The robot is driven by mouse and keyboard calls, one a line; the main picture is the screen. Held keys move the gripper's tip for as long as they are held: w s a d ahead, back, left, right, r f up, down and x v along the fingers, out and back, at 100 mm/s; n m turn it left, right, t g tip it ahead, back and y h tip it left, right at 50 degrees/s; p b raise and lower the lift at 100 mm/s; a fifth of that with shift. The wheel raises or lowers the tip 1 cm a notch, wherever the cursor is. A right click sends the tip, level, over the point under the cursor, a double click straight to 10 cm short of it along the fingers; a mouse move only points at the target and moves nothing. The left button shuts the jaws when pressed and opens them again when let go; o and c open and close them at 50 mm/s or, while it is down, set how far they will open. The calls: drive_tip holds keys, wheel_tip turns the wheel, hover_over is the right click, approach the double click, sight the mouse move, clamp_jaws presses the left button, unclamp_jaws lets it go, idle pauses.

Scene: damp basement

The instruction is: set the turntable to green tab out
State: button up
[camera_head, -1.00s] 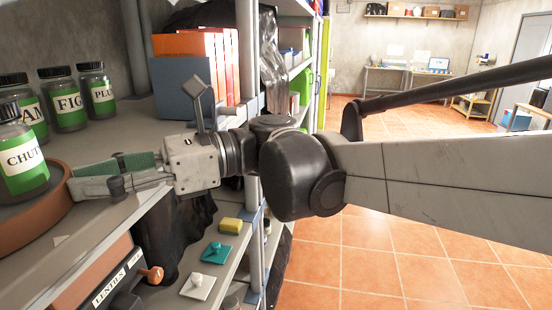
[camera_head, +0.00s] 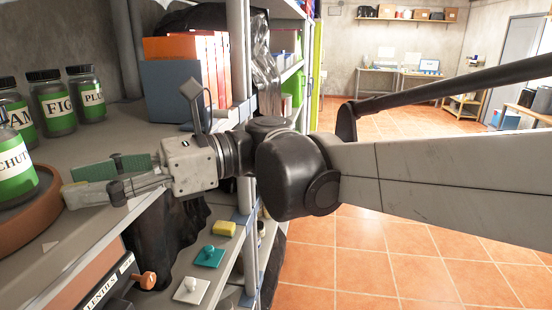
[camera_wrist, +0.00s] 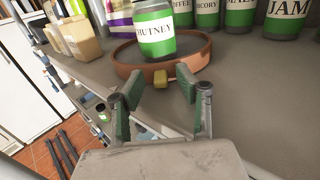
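The turntable is a round terracotta-coloured tray (camera_head: 46,209) on the grey shelf, at the left in the head view; it also shows in the wrist view (camera_wrist: 125,54). A jar labelled CHUTNEY (camera_wrist: 155,35) with a green band stands on it. A small ochre-yellow tab (camera_wrist: 160,79) sticks out of its near rim in the wrist view. My gripper (camera_head: 70,183) is open at the rim. In the wrist view, its green-padded fingers (camera_wrist: 158,92) stand either side of the yellow tab, with gaps between. I see no green tab; the far rim is partly hidden by the jar.
Several labelled jars (camera_head: 57,104) stand behind the turntable. Orange binders in a blue holder (camera_head: 178,92) are further along the shelf. Lower down are small knobbed pieces, teal (camera_head: 209,257) and white (camera_head: 190,291), and a yellow block (camera_head: 224,229). Shelf in front of the turntable is clear.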

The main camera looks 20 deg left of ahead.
drive_tip(key=v, duration=1.1)
